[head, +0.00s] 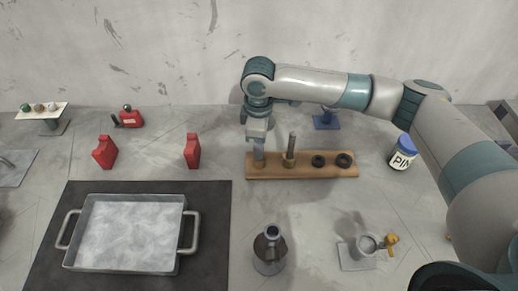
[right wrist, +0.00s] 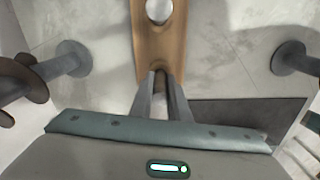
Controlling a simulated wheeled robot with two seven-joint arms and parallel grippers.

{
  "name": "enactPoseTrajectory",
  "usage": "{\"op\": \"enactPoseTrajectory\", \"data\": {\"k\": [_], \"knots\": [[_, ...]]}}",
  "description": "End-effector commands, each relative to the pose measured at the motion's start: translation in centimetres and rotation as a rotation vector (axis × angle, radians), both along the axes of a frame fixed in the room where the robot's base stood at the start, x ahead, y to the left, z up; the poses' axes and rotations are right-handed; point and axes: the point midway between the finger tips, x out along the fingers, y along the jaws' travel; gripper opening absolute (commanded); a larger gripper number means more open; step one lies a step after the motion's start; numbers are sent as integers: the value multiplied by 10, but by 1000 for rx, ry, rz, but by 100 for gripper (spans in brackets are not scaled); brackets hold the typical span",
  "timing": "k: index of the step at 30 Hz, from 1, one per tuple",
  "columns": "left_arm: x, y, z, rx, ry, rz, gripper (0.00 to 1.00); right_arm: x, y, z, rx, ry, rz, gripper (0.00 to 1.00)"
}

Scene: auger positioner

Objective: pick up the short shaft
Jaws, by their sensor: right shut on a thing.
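My right gripper (head: 258,147) points down over the left end of a wooden rack (head: 335,171). It is shut on the short shaft (head: 259,157), a grey stub whose lower part shows at the rack's left hole and whose upper part the fingers hide. I cannot tell whether the shaft is still seated in the hole. A taller grey shaft (head: 292,143) stands upright just right of it. In the right wrist view the fingers (right wrist: 163,82) are close together over the rack (right wrist: 172,42), and the taller shaft's round top (right wrist: 158,11) shows beyond them. My left gripper is not in view.
Two black rings (head: 331,161) sit on the rack's right part. A PIN jar (head: 403,152) stands to the right. A metal tray (head: 125,232) lies on a dark mat at front left. A grey stand (head: 269,250) and a small clamp fixture (head: 367,246) are in front.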

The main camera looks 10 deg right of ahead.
Motion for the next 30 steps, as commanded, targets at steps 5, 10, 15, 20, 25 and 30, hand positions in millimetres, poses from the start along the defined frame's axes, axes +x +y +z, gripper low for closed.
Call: {"op": "enactPoseTrajectory", "data": {"k": [5,10,15,20,25,30], "knots": [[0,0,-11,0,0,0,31,2,1,21,3,-5,1,0],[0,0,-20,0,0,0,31,-13,-17,42,0,-4,0,0],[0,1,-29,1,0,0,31,-36,-41,62,0,-4,0,0],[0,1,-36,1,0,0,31,-55,-62,80,1,-4,0,0],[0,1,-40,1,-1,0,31,-70,-78,93,1,-4,-2,0],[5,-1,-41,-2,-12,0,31,-77,-85,100,0,-2,-1,0]]}}
